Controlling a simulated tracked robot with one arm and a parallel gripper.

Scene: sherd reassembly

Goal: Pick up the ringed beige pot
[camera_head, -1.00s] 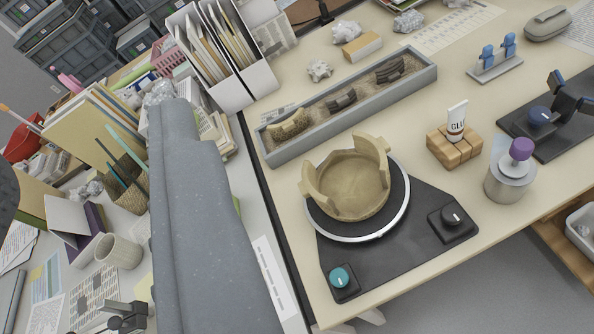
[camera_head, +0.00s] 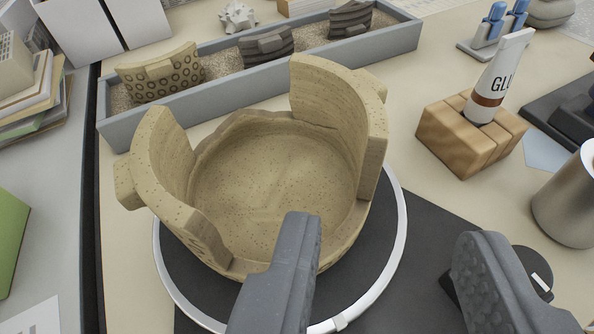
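A beige speckled pot (camera_head: 265,185) with a broken, uneven rim stands upright on a round turntable (camera_head: 399,225). Two tall wall pieces rise at its left and right, with a low gap at the front. A beige sherd (camera_head: 160,72) with dark ring marks lies at the left end of the sand tray (camera_head: 240,105), behind the pot. My gripper (camera_head: 392,232) is open, with nothing between its fingers. Its left finger overlaps the pot's front edge in the picture; I cannot tell if it touches. Its right finger is over the black base, right of the pot.
Two dark grey sherds (camera_head: 266,47) (camera_head: 350,18) lie farther right in the tray. A glue tube (camera_head: 500,75) stands in a wooden block (camera_head: 470,135) at right. A metal canister (camera_head: 570,205) is at the right edge. A black knob (camera_head: 532,262) is behind the right finger.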

